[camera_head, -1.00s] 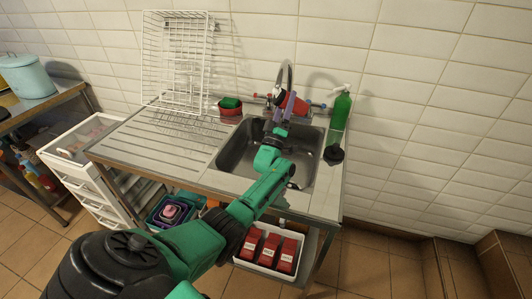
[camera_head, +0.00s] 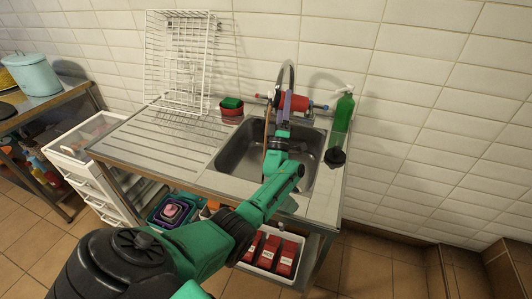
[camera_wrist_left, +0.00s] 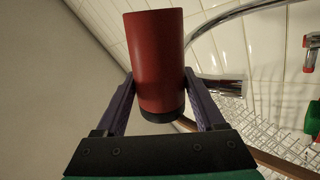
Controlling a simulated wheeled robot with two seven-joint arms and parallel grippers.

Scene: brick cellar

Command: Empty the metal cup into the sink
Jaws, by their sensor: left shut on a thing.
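The cup (camera_head: 300,103) is a red cylinder with a dark band at one end. My left gripper (camera_head: 286,103) is shut on it, with purple fingers on both sides. In the head view the cup lies nearly level above the back of the sink (camera_head: 234,150), by the tap (camera_head: 291,72). A thin brown streak, like falling liquid, runs from its left end down into the basin. The wrist view shows the cup (camera_wrist_left: 156,60) between the fingers (camera_wrist_left: 160,105); its inside is hidden. My right gripper is not in view.
A white wire rack (camera_head: 178,60) stands on the drainboard at the left. A red holder with a green sponge (camera_head: 231,105) sits behind the sink. A green bottle (camera_head: 342,115) and a black object (camera_head: 335,156) are at its right edge.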

